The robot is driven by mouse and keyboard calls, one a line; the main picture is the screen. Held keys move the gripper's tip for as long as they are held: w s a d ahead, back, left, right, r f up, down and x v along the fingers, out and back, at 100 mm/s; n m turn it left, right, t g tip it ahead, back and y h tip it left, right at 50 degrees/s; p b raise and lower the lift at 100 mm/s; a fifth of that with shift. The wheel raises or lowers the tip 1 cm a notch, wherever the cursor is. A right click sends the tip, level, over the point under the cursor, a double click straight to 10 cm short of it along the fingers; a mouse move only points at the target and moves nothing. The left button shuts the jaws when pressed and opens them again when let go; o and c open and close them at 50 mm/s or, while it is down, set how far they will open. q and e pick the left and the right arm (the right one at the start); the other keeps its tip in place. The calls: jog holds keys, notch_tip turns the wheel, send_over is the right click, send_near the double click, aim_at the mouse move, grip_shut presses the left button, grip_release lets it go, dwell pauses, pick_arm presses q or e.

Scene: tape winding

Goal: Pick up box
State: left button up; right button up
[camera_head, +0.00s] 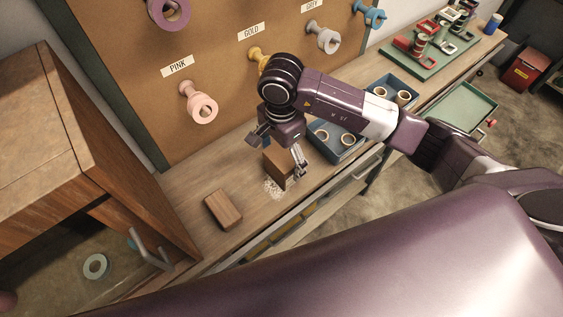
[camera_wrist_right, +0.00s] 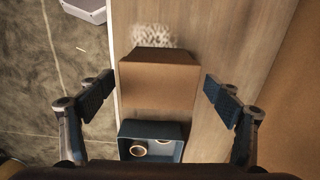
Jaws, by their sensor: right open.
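A brown box (camera_head: 275,164) stands on the wooden bench, with pale crinkled filling (camera_head: 274,188) beside it. My right gripper (camera_head: 279,152) is directly over this box, fingers spread on either side. In the right wrist view the box (camera_wrist_right: 157,85) lies between the two open fingers, with visible gaps to both. The filling (camera_wrist_right: 153,37) shows past its far edge. A smaller brown block-like box (camera_head: 223,209) lies on the bench to the left. My left gripper is not in view.
A blue tray (camera_head: 338,151) with tape rolls sits just right of the box; it also shows in the wrist view (camera_wrist_right: 151,130). A pegboard (camera_head: 220,93) with pegs and tape rolls rises behind. A wooden cabinet (camera_head: 75,130) stands at left.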

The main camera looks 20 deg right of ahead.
jog(key=shift+f+p, duration=0.4)
jog(key=shift+f, duration=1.35)
jog(key=c, duration=1.4)
jog(key=shift+o, duration=0.2)
jog(key=shift+r, duration=0.15)
